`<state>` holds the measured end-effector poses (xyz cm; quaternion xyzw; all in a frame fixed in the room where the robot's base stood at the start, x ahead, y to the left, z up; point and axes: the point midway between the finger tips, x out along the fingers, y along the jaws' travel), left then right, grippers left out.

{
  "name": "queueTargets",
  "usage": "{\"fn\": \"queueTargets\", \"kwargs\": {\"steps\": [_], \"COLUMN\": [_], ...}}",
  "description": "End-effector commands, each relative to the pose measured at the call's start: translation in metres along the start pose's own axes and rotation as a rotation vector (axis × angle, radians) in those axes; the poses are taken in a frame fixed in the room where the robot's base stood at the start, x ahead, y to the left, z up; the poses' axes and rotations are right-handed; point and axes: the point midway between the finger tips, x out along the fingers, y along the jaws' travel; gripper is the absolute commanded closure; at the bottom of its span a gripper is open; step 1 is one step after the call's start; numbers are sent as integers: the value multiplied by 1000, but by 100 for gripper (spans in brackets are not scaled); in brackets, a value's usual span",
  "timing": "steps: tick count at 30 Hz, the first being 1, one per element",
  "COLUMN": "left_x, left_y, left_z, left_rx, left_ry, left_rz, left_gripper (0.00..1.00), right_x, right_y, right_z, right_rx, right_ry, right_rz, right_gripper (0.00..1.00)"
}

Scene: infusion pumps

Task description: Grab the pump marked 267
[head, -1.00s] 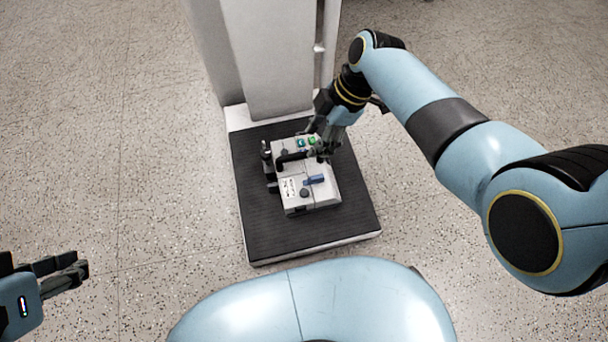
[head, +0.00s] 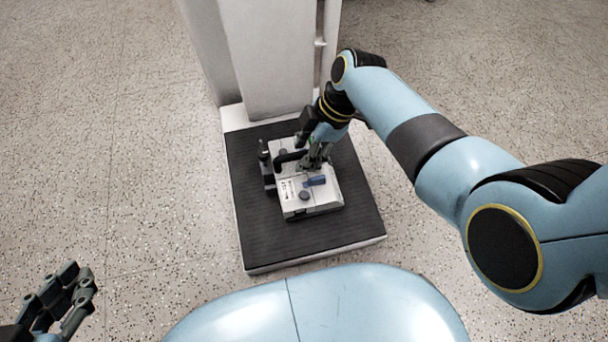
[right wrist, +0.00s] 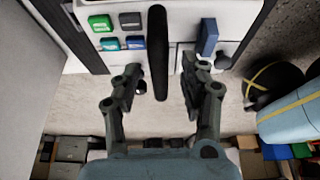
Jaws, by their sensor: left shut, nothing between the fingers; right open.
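A pale grey pump (head: 320,200) with a black bar handle (head: 289,158) and a blue part (head: 315,181) lies on a black-topped platform. No number on it is legible. My right gripper (head: 314,160) is over the pump's far side and hides its coloured buttons. In the right wrist view my right gripper (right wrist: 160,78) is open. The black handle (right wrist: 158,45) runs between its two fingers, with gaps on both sides. Green, blue and grey buttons (right wrist: 102,24) show left of the handle. My left gripper (head: 72,290) is shut and empty, low at the left, far from the pump.
The platform (head: 260,230) has bare black surface around the pump. A tall pale column (head: 265,60) rises at its back edge, close to my right gripper. Speckled floor lies open on both sides.

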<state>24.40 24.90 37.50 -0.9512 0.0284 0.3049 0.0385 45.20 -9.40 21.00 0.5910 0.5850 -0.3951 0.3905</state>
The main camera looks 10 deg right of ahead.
Motion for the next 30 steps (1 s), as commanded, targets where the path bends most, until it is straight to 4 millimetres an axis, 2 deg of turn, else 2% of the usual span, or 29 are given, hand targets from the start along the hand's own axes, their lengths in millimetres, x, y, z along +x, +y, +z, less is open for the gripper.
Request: {"fn": "queueTargets", "kwargs": {"steps": [1, 4, 14, 24, 30], "left_x": [-1, -3, -6, -6, -6], "left_y": [1, 2, 3, 3, 3], "left_z": [6, 7, 5, 6, 6], "left_rx": [1, 2, 3, 4, 4], "left_ry": [17, 60, 89, 88, 88], "left_rz": [1, 2, 2, 2, 2], "left_gripper": [100, 100, 100, 100, 100], "right_x": [6, 10, 10, 10, 10], "right_y": [-1, -1, 0, 0, 0], "right_z": [1, 0, 0, 0, 0], "right_rx": [1, 1, 0, 0, 0], "right_ry": [1, 0, 0, -1, -1], "right_rz": [-3, -2, 1, 0, 1], "right_gripper": [56, 56, 56, 99, 100]}}
